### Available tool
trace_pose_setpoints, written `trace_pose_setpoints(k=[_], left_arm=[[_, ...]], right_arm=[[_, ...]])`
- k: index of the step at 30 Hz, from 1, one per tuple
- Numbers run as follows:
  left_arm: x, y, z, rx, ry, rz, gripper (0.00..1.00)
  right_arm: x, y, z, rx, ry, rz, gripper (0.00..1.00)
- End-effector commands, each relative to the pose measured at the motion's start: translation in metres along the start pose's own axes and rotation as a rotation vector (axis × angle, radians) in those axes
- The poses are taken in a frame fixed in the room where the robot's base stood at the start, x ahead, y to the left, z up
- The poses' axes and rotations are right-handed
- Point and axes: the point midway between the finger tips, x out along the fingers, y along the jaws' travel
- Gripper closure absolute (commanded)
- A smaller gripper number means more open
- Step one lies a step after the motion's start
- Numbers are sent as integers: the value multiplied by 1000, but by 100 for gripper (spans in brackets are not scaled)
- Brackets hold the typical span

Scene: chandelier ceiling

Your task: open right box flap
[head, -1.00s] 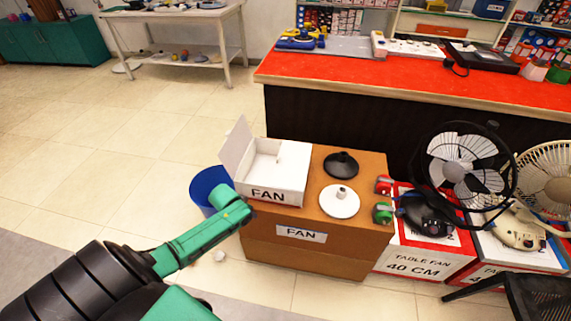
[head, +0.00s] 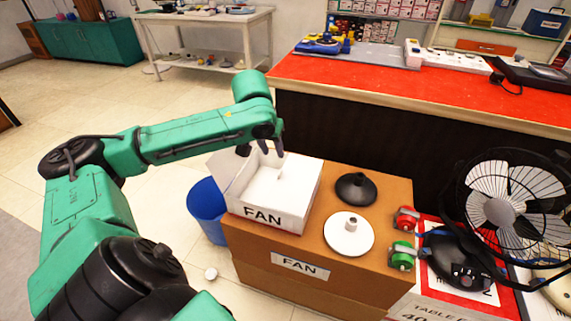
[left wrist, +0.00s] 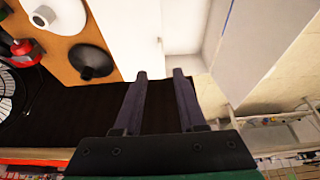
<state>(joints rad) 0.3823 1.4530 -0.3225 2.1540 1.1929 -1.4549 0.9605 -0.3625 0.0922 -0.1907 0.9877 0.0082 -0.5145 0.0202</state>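The white box (head: 272,215) marked FAN sits on a larger brown carton. Its left flap (head: 226,170) stands up and leans outward. On the right side, a flat white panel (head: 305,177) appears to lie over part of the opening; it also shows in the left wrist view (left wrist: 125,35), with the box interior (left wrist: 187,25) beside it. My left gripper (head: 272,150) is above the box's far edge, pointing down. In the left wrist view its two fingers (left wrist: 160,73) are apart with nothing between them. My right gripper is not in view.
A red-topped counter (head: 420,95) stands behind, fans (head: 510,205) to the right, a blue bin (head: 206,210) to the left.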

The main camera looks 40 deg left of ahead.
Motion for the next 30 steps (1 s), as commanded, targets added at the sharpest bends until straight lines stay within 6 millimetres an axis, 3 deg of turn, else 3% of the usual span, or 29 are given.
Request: trace_pose_setpoints(k=[6,12,17,24,25,28,30], left_arm=[[62,1,2,-2,-4,4,60],[110,1,2,1,-2,3,60],[127,1,1,3,-1,1,60],[128,1,0,4,1,0,60],[128,1,0,4,1,0,64],[128,1,0,4,0,0,100],[128,0,1,4,0,0,100]], right_arm=[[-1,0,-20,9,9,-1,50],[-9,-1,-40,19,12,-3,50],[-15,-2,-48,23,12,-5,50],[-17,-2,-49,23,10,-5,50],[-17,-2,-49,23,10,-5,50],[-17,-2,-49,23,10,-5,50],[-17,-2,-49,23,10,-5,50]])
